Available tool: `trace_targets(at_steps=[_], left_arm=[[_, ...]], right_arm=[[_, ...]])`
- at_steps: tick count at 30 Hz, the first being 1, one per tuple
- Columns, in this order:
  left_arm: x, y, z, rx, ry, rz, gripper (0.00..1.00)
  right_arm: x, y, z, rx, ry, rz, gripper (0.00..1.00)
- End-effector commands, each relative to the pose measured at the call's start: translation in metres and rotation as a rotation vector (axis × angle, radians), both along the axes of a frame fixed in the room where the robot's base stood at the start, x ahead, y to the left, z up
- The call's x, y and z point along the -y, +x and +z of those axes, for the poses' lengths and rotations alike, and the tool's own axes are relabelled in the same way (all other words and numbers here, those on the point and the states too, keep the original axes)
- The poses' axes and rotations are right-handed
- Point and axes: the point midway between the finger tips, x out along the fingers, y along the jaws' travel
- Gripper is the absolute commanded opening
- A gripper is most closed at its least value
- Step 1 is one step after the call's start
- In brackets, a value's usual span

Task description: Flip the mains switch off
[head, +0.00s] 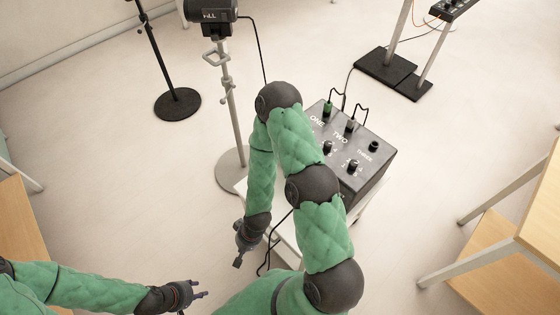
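A dark grey control box (376,158) stands on a white stool (367,208) right of centre. Its top carries the labels ONE, TWO and THREE, cables plugged in at the back, and several black knobs. I cannot make out which part is the mains switch; my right arm covers the box's left and front part. My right gripper (238,262) hangs down left of the stool, apart from the box; its fingers are too small to tell open or shut. My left gripper (196,296) is at the lower left, far from the box, with its fingers spread and nothing between them.
A lamp (208,12) on a grey stand (229,100) rises behind and left of the box. A black round stand base (177,104) is further left. Black base plates (386,72) stand at the back right. Wooden tables (500,262) flank both sides. Open floor lies at left.

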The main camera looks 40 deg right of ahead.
Motion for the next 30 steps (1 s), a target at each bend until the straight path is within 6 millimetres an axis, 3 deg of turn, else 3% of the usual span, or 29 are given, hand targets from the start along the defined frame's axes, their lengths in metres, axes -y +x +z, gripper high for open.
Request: trace_targets(at_steps=[9,15,21,27,28,30], left_arm=[[0.000,0.000,0.010,0.001,0.000,0.000,0.40],[0.000,0.000,0.015,0.001,0.000,0.000,0.40],[0.000,0.000,0.020,0.001,0.000,0.000,0.40],[0.000,0.000,0.026,0.001,0.000,0.000,0.40],[0.000,0.000,0.027,0.001,0.000,0.000,0.40],[0.000,0.000,0.028,0.001,0.000,0.000,0.40]], right_arm=[[0.060,0.108,0.004,0.053,-0.027,-1.022,0.00],[0.107,0.158,0.019,0.142,0.072,-1.704,0.00],[0.152,0.188,0.041,0.272,0.277,-2.360,0.00],[0.188,0.199,0.066,0.449,0.603,-2.962,0.00],[0.193,0.199,0.070,-0.477,-0.660,3.025,0.00],[0.201,0.198,0.078,-0.483,-0.700,2.794,0.00]])
